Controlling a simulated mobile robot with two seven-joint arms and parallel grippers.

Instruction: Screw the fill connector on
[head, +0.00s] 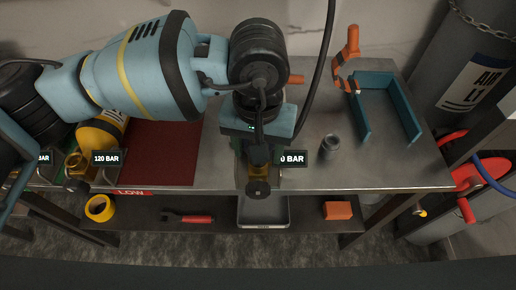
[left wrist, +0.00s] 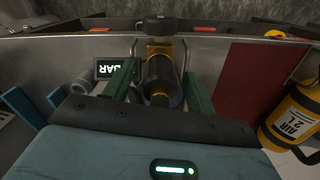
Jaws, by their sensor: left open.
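A black and brass fitting, which looks like the fill connector (left wrist: 160,75), stands at the front edge of the bench in the left wrist view. In the head view its lower part (head: 258,172) shows below my left gripper, beside a display reading "0 BAR" (head: 292,158), partly covered. My left gripper (head: 258,148) is over it. In the left wrist view its two green fingers (left wrist: 160,88) are open, one on each side of the fitting, with gaps visible. I cannot tell whether the fitting's thread is engaged. My right gripper is not in view.
A yellow air cylinder (head: 97,138) with a "120 BAR" display (head: 106,158) lies left, by a dark red mat (head: 160,155). A grey cup (head: 329,147), blue bracket (head: 410,122) and orange hooked tool (head: 350,48) stand right.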

